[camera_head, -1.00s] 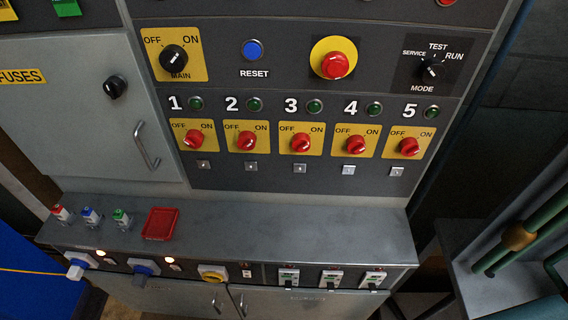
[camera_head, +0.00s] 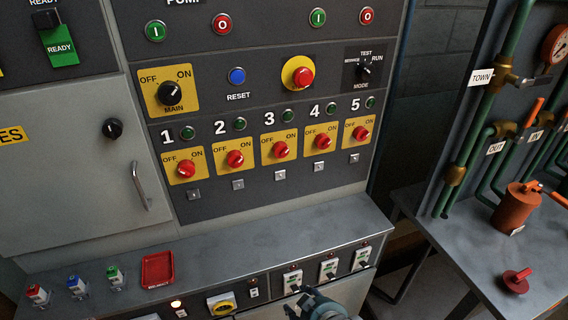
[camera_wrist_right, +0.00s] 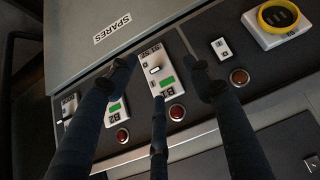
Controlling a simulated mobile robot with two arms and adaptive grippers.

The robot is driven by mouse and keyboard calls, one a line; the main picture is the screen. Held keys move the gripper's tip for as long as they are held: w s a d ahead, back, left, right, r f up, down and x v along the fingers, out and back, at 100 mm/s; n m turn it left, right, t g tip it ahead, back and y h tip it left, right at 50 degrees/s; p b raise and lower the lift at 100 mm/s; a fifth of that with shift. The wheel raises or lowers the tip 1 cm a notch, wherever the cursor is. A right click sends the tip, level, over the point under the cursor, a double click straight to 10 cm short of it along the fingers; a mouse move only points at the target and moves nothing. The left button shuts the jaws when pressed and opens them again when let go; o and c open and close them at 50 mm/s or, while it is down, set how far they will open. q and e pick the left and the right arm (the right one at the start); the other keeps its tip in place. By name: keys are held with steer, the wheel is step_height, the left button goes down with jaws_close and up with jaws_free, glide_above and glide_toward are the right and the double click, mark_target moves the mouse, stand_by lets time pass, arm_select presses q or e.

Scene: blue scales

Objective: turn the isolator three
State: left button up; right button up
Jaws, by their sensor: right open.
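Isolator three is a red rotary knob (camera_head: 281,149) on a yellow OFF/ON plate below the white number 3 and a green lamp, in the middle of the row of five. Its exact pointing is too small to tell. My right gripper (camera_head: 318,303) shows at the bottom edge of the head view, low in front of the lower console and well below the isolator. In the right wrist view its dark fingers (camera_wrist_right: 160,75) are spread with nothing between them, in front of a white breaker plate (camera_wrist_right: 152,68). The isolator is outside that view. My left gripper is not in view.
Matching red knobs flank it, including two (camera_head: 235,158) and four (camera_head: 322,142). Above are the black main switch (camera_head: 169,93) and a red stop button (camera_head: 303,76). The console ledge (camera_head: 250,245) juts out below, holding a red tray (camera_head: 158,270). Green pipes (camera_head: 480,125) stand at right.

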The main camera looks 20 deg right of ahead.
steer(key=w+r+m+t, duration=0.1)
steer(key=w+r+t, duration=0.1)
steer(key=w+r, duration=0.35)
steer(key=w+r+t, duration=0.2)
steer(key=w+r, duration=0.1)
steer(key=r, duration=0.6)
steer(key=m+t+b, duration=0.1)
steer(key=m+t, duration=0.1)
steer(key=t, duration=0.4)
glide_toward(284, 154)
steer(key=w, duration=0.3)
steer(key=w+p, duration=0.1)
steer(key=w, duration=0.2)
steer(key=w+p, duration=0.1)
steer(key=w, duration=0.2)
steer(key=shift+w+a+r, duration=0.15)
steer(key=shift+a, duration=0.15)
steer(key=c, duration=1.1)
